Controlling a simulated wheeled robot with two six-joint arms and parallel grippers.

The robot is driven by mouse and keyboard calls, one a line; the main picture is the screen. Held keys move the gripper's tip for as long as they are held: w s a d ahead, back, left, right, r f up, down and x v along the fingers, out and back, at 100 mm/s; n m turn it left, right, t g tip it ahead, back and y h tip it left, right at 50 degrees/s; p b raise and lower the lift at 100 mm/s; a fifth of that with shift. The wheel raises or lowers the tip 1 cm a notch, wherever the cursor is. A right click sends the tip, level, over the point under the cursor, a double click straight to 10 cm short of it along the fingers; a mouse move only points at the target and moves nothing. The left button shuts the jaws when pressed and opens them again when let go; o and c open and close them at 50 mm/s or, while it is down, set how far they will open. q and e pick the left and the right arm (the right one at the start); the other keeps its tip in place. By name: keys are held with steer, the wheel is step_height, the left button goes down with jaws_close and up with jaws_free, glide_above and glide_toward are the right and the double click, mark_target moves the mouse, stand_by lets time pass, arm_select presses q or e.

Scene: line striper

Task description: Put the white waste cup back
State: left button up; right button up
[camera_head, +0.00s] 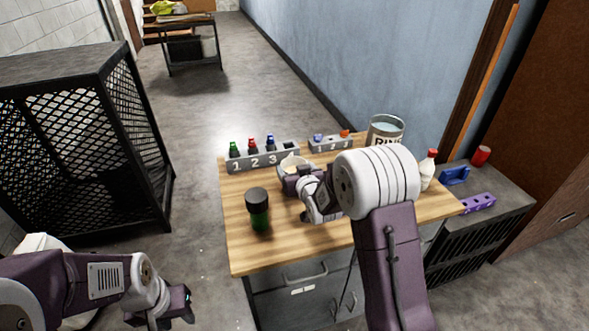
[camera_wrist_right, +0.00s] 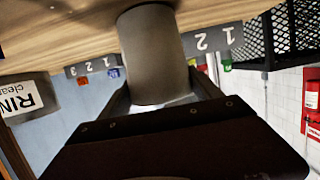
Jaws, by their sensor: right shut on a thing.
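The white waste cup (camera_head: 292,161) is in my right gripper (camera_head: 291,178), over the back middle of the wooden table in the head view. In the right wrist view, which is upside down, the cup (camera_wrist_right: 153,55) looks grey and stands between the two fingers (camera_wrist_right: 160,98). The right gripper is shut on it. I cannot tell whether the cup's base touches the table. The right arm hides part of the table. My left gripper (camera_head: 180,306) is low, left of the table and away from the cup; its finger gap is not clear.
A grey numbered rack (camera_head: 262,159) holds green, red and blue bottles. A smaller rack (camera_head: 331,142), a rinse jar (camera_head: 386,130), a red-capped white bottle (camera_head: 428,171) and a black-capped green bottle (camera_head: 258,209) surround the gripper. The front of the wooden table (camera_head: 285,252) is clear.

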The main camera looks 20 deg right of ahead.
steer(key=shift+f, duration=0.1)
steer(key=o, duration=2)
steer(key=shift+s+r, duration=0.1)
steer(key=shift+r, duration=0.15)
steer(key=b+v, duration=0.4)
steer(key=v, duration=0.7)
steer(key=shift+s, duration=0.4)
